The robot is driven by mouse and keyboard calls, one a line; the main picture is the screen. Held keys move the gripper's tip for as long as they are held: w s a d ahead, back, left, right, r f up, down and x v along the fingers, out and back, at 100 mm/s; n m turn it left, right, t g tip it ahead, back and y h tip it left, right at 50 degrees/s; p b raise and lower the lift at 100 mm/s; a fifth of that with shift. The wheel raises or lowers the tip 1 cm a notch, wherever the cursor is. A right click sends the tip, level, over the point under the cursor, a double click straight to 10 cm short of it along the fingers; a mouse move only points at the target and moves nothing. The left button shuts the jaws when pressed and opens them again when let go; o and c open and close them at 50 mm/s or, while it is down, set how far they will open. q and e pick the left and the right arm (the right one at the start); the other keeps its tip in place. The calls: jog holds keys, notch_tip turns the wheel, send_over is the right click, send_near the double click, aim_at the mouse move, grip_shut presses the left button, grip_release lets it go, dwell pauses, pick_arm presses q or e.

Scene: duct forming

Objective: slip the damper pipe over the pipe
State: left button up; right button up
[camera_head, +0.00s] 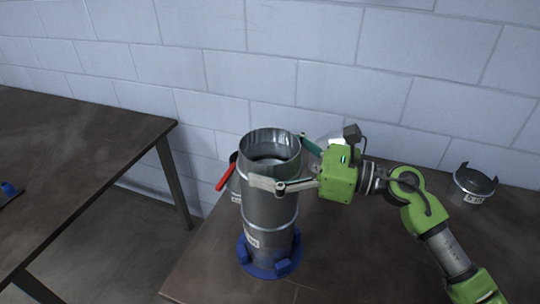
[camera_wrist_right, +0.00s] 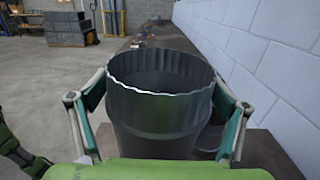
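A grey metal column stands upright in a blue base (camera_head: 268,262). Its upper section, which I take as the damper pipe (camera_head: 270,212), has an open crimped rim. It also shows in the right wrist view (camera_wrist_right: 160,105). The lower part, the pipe (camera_head: 268,240), carries a white label; a ring seam lies between them. A red handle (camera_head: 226,173) shows at the column's left; its attachment is hidden. My right gripper (camera_head: 295,165) reaches in from the right, one finger across the front, one behind, against the damper pipe's sides. My left gripper is out of view.
A grey labelled piece (camera_head: 235,190) stands behind the column, partly hidden. A grey labelled cap-like piece (camera_head: 474,184) stands at the right near the wall. A second brown table (camera_head: 70,165) is at the left, across a floor gap. The front of the near table (camera_head: 350,265) is clear.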

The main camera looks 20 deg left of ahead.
jog(key=shift+d+f, duration=0.1)
jog(key=shift+d, duration=0.3)
jog(key=d, duration=1.1)
jog(key=shift+s+d, duration=0.15)
jog(key=shift+s, duration=0.05)
